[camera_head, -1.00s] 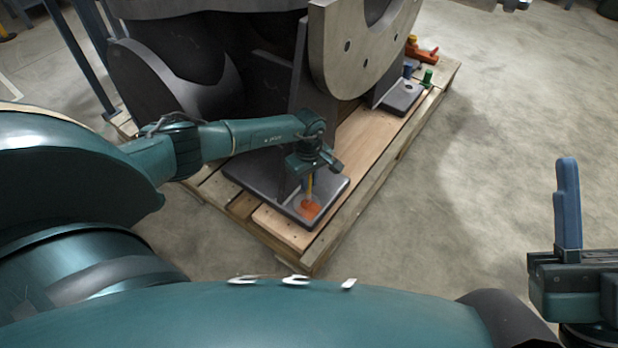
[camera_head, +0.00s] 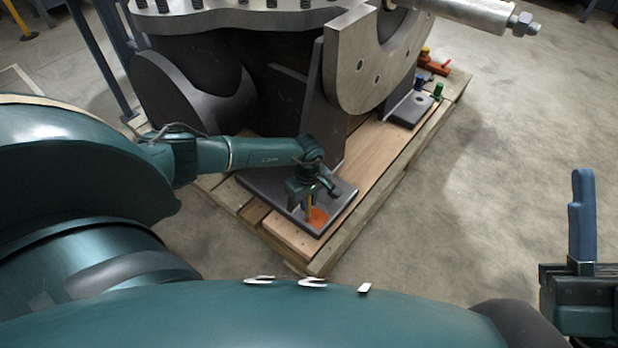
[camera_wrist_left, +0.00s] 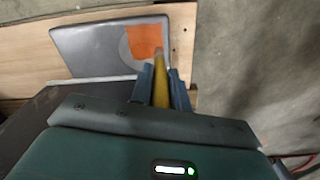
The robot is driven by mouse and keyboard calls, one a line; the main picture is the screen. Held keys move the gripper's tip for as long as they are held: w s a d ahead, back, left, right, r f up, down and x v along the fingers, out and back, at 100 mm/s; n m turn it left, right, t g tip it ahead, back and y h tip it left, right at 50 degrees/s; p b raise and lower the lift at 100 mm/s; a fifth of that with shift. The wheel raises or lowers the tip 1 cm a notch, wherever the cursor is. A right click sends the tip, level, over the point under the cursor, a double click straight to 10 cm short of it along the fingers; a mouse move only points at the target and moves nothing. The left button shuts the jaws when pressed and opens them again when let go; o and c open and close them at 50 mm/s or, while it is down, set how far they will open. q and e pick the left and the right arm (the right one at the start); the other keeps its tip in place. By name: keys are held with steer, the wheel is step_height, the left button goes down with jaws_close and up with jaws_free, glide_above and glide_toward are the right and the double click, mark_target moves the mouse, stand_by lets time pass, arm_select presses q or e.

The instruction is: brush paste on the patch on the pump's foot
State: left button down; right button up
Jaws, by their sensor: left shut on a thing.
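My left gripper (camera_head: 308,200) is shut on a brush with a yellow handle (camera_wrist_left: 160,88) and points it down at the pump's near foot (camera_head: 284,207). The foot is a dark grey plate, also in the left wrist view (camera_wrist_left: 85,50). Orange paste (camera_head: 319,217) lies near its outer corner. In the left wrist view the orange (camera_wrist_left: 145,40) covers much of a pale grey round patch (camera_wrist_left: 124,48), with a grey strip bare at its left. The brush tip is at the orange's lower edge; contact is unclear. My right gripper (camera_head: 582,225) shows a blue upright finger at the right edge.
The pump (camera_head: 275,75) stands on a wooden pallet (camera_head: 345,235), its grey curved flange (camera_head: 345,75) above the foot. A far foot (camera_head: 410,108) has blue and green small items (camera_head: 438,91) near it. Concrete floor at right is clear.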

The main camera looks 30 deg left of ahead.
arm_select(q)
steer(key=w+b, duration=0.4)
steer(key=w, duration=0.1)
steer(key=shift+d, duration=0.2)
steer(key=shift+s+r, duration=0.1)
steer(key=shift+s+a+p, duration=0.1)
steer(key=shift+s+p, duration=1.15)
